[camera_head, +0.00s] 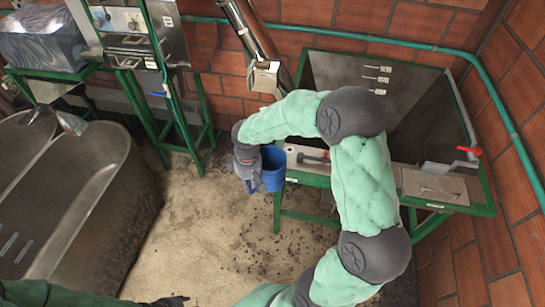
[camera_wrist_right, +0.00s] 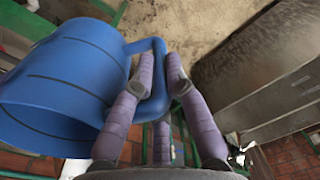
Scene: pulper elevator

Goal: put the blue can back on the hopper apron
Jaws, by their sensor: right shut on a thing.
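The blue can (camera_head: 273,168) hangs from my right gripper (camera_head: 248,170), just left of the hopper's front left corner. In the right wrist view the blue can (camera_wrist_right: 60,85) lies on its side in the picture, its mouth toward the left. The fingers of my right gripper (camera_wrist_right: 160,75) are shut on its handle. The hopper apron (camera_head: 294,162) is the grey ledge along the hopper's front; my right arm crosses in front of its middle. My left gripper (camera_head: 172,301) is at the bottom edge, small and dark; its opening cannot be made out.
The deep metal hopper (camera_head: 420,120) stands in a green frame against brick walls. A large metal tub (camera_head: 90,200) stands left. The floor between is clear.

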